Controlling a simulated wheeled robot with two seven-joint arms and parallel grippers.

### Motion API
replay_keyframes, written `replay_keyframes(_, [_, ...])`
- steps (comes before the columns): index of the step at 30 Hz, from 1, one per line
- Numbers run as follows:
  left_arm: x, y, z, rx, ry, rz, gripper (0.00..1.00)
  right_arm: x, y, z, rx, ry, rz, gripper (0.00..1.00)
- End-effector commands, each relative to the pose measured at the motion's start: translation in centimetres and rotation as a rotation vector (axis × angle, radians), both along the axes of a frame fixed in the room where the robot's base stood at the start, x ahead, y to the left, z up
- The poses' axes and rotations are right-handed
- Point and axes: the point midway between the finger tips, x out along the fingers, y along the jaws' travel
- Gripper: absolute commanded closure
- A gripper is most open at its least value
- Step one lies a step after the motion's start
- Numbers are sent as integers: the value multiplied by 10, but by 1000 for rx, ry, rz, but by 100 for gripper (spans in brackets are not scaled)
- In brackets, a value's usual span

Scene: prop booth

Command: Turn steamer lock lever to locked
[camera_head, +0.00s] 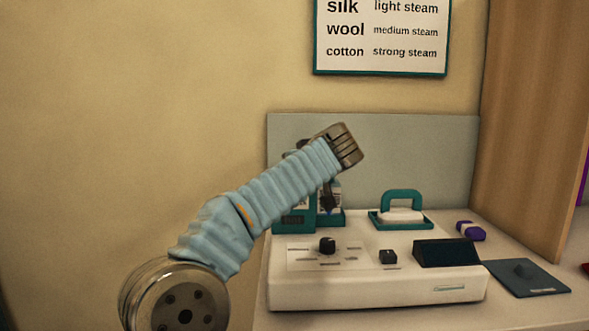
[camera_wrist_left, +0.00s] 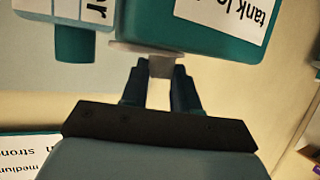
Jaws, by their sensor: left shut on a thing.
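The steamer is a white base (camera_head: 375,290) with teal units (camera_head: 292,222) standing at its back left. My left gripper (camera_head: 329,203) comes down at those units, and my blue-sleeved arm covers part of them. The block carries a white label reading "tank lo…", cut off by the frame edge. The lever cannot be made out in the head view. My right gripper is not in view.
The base carries a black dial (camera_head: 327,244), a small black switch (camera_head: 388,257) and a dark panel (camera_head: 447,253). A teal-handled steam head (camera_head: 402,212) rests behind them. A purple item (camera_head: 471,231) and a dark mat (camera_head: 527,278) lie to the right. A grey panel (camera_head: 430,150) stands behind.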

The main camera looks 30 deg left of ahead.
Motion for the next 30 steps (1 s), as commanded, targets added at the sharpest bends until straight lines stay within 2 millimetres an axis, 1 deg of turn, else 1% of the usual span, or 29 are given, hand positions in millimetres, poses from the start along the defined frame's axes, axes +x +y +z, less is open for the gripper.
replay_keyframes(1, [2, -4, 2, 0, 6, 37, 100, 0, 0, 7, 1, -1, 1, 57])
replay_keyframes(6, [4, -4, 2, -2, 6, 187, 100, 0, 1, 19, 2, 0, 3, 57])
replay_keyframes(15, [6, -5, -1, -2, 5, 384, 100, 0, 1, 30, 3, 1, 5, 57])
replay_keyframes(22, [7, -4, -2, -4, 6, 461, 100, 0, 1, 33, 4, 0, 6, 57])
replay_keyframes(30, [7, -4, -2, -5, 7, 485, 100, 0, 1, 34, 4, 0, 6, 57])
